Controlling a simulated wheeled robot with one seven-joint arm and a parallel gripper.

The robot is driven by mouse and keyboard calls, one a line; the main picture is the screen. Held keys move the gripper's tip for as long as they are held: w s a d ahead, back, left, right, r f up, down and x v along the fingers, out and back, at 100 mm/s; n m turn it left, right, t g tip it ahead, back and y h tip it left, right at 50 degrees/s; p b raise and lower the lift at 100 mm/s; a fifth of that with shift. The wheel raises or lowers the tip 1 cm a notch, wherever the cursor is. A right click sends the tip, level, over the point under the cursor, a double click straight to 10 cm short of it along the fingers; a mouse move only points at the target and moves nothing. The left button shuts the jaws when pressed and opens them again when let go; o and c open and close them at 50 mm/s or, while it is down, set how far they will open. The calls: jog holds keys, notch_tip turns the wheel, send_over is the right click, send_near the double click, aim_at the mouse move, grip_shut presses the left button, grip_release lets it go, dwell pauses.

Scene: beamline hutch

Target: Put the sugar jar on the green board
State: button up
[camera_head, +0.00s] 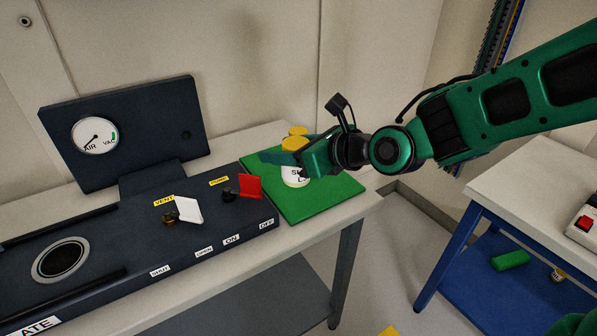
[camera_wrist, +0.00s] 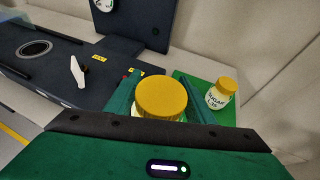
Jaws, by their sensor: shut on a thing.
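My gripper (camera_head: 292,155) is shut on a yellow-lidded jar with a white label (camera_head: 295,178). Its label is partly covered by the gripper and shows "SU". The lid of this held jar (camera_wrist: 161,97) fills the space between my fingers in the wrist view. The jar is over the green board (camera_head: 322,198); I cannot tell whether its base touches. A second yellow-lidded jar (camera_wrist: 220,93) stands upright on the board, toward the wall, with a label that seems to read "SUGAR". In the head view only its lid (camera_head: 298,131) shows behind the held jar.
A dark control box (camera_head: 120,250) with a white VENT lever (camera_head: 188,209) and a red PUMP lever (camera_head: 249,187) sits left of the board. A gauge panel (camera_head: 150,140) stands behind it. A second table (camera_head: 540,190) is at right. The board's front right is clear.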

jog(key=shift+w+d+f, duration=0.7)
jog(key=shift+w+f, duration=1.05)
jog(key=shift+f, duration=0.1)
jog(key=shift+w+d+f, duration=0.65)
jog(key=shift+w+f, duration=1.15)
jog(key=shift+w+d+f, duration=0.7)
jog(key=shift+w+f, duration=1.05)
jog(key=shift+f, duration=0.1)
jog(key=o, duration=1.3)
jog(key=shift+f, duration=0.1)
jog(key=shift+o, duration=0.2)
jog(key=v, duration=1.2)
